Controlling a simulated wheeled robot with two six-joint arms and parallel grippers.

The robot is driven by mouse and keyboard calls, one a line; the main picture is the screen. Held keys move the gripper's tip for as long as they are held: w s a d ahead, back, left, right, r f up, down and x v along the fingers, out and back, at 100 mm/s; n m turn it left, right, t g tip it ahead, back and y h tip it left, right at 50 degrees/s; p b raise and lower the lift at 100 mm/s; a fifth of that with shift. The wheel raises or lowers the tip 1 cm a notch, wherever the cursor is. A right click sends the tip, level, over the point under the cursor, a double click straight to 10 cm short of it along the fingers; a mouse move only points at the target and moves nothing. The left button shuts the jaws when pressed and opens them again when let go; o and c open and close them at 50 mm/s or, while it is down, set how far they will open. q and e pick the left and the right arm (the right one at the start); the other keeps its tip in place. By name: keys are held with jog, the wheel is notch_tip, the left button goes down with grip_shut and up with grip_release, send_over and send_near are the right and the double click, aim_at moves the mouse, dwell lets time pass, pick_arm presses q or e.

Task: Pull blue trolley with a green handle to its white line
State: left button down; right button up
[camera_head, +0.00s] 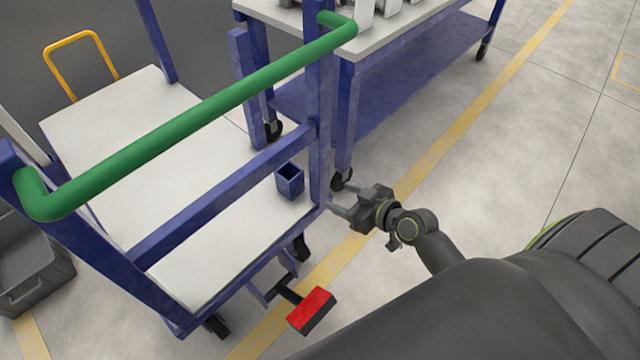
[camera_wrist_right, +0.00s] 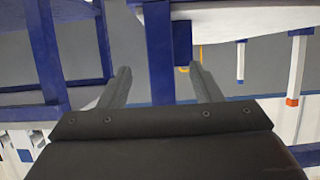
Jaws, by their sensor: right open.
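The blue trolley (camera_head: 225,183) with white decks stands at the left of the head view. Its green handle (camera_head: 190,120) runs across the top of the blue frame. A red pedal (camera_head: 311,310) sticks out low at the trolley's near end. My right gripper (camera_head: 338,200) is open and empty, close to the trolley's near right blue post and well below the handle. In the right wrist view its two fingers (camera_wrist_right: 162,85) are spread, with a blue post (camera_wrist_right: 160,50) showing between and beyond them. I cannot tell whether they touch it. My left gripper is not in view.
A second blue table with a pale top (camera_head: 400,30) stands right behind the trolley. A grey crate (camera_head: 30,265) sits on the floor at the left. A yellow floor line (camera_head: 480,105) runs past the trolley. The floor at the right is clear.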

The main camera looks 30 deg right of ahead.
aim_at(325, 190)
jog(key=b+x, duration=0.1)
jog(key=x, duration=0.7)
jog(key=shift+w+a+f, duration=0.15)
jog(key=shift+w+f, duration=0.05)
jog(key=shift+w, duration=0.1)
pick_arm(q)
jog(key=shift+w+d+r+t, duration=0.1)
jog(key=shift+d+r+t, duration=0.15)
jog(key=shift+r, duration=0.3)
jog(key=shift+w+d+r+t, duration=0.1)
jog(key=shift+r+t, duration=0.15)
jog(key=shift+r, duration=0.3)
pick_arm(e)
jog(key=shift+w+a+f, duration=0.1)
jog(key=shift+w, duration=0.2)
grip_shut()
